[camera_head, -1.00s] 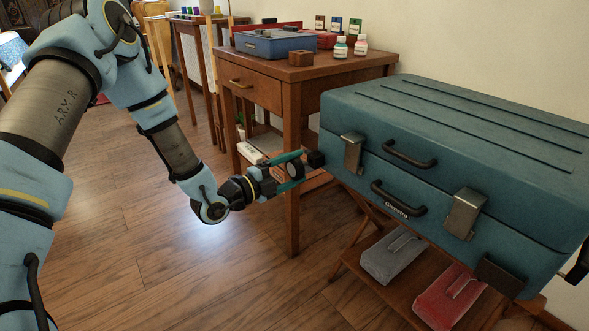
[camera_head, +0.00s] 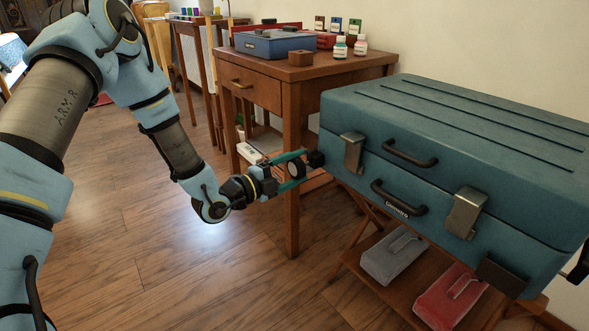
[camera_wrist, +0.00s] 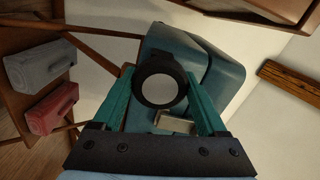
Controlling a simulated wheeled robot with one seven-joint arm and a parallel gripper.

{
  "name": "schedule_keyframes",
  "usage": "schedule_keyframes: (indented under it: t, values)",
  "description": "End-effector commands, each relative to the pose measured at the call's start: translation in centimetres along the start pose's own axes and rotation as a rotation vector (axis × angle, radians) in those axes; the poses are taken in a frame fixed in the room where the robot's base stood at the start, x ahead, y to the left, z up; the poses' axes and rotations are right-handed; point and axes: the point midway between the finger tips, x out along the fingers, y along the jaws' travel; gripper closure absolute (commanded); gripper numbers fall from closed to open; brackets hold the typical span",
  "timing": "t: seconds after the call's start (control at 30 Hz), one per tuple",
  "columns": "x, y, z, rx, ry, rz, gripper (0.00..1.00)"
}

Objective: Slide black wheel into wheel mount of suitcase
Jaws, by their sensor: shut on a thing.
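The teal suitcase (camera_head: 455,150) lies on a folding wooden stand at the right, with a black wheel mount (camera_head: 317,159) at its near left corner and another dark mount (camera_head: 502,277) at its lower right. My gripper (camera_head: 292,169) is shut on the black wheel (camera_head: 295,170), close to the left corner mount. In the wrist view the wheel (camera_wrist: 160,82) with its pale hub sits between the teal fingertips, in front of the suitcase (camera_wrist: 208,60). The wheel hides the left mount there, so I cannot tell whether they touch.
A wooden desk (camera_head: 262,88) stands behind my gripper, with a blue box (camera_head: 267,45) and bottles on top. Grey (camera_head: 392,258) and red (camera_head: 450,297) bags lie on the stand's lower shelf. Open floor lies in front.

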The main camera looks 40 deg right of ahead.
Motion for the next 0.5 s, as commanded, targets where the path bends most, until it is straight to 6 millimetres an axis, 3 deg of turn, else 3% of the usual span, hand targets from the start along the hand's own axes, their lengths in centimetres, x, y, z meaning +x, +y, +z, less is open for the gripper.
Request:
schedule_keyframes:
  t: [0.5]
  values:
    - [1.3, 0.0, 0.0, 0.000, -0.001, -0.001, 0.80]
